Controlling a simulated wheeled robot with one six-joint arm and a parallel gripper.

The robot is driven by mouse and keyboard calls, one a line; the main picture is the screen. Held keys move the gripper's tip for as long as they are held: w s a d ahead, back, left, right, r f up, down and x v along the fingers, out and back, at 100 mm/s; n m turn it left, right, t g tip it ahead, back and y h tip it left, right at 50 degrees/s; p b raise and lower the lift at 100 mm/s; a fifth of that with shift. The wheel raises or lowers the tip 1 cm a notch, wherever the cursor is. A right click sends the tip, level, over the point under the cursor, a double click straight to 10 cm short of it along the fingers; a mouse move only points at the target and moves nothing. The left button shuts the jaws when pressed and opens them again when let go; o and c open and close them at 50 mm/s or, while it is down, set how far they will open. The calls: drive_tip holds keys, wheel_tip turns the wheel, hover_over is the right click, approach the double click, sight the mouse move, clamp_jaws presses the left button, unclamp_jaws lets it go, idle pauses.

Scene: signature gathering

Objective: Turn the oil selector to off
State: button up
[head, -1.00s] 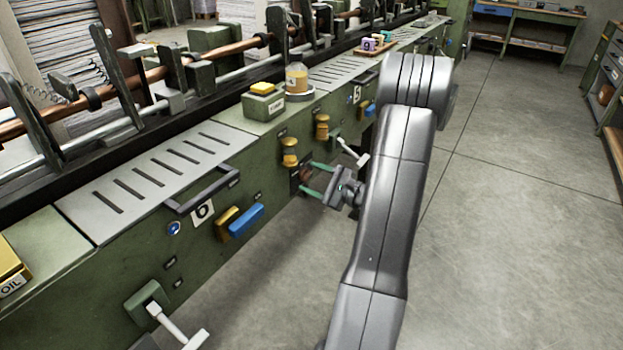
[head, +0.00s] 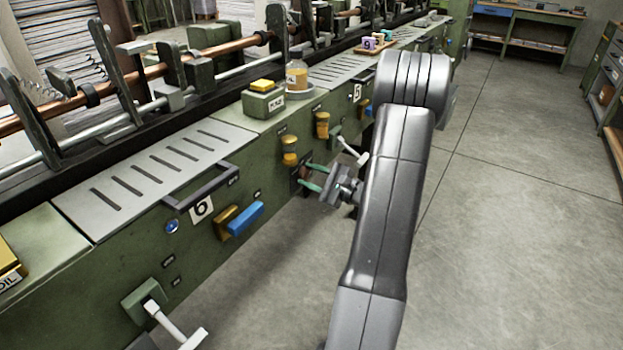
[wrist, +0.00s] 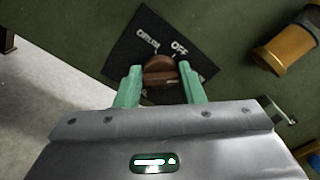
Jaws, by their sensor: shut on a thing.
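The oil selector is a round brown knob (wrist: 161,70) on a black plate (wrist: 125,52) on the green machine front. In the wrist view, the word OFF (wrist: 180,47) is on the plate above and right of the knob. Another word at upper left is hard to read. My gripper (wrist: 160,84) has its two green fingers on either side of the knob, shut on it. In the head view, my gripper (head: 309,178) reaches left to the knob, which is small and partly hidden there by the fingers. The knob's exact pointing direction is unclear.
Yellow cylinders (head: 289,150) and a white-handled lever (head: 352,151) are close to my gripper on the machine front. A blue paddle (head: 246,219) and a dark handle (head: 202,187) stick out to the left. Open floor (head: 520,220) lies at right.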

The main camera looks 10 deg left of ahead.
drive_tip(key=n+b, duration=0.2)
drive_tip(key=b, duration=0.1)
drive_tip(key=shift+f+b, duration=0.3)
drive_tip(key=shift+f, duration=0.1)
drive_tip(key=n+b, duration=0.2)
drive_tip(key=b, duration=0.2)
drive_tip(key=shift+f+n, duration=0.1)
drive_tip(key=shift+n, duration=0.2)
drive_tip(key=n+b, duration=0.3)
drive_tip(key=b, duration=0.2)
drive_tip(key=shift+s, duration=0.1)
drive_tip(key=shift+r+n+b, duration=0.2)
drive_tip(key=shift+n+b, duration=0.6)
drive_tip(key=shift+b, duration=0.25)
drive_tip(key=shift+r, duration=0.1)
drive_tip(key=o, duration=1)
drive_tip(key=shift+c, duration=0.2)
drive_tip(key=shift+d, duration=0.1)
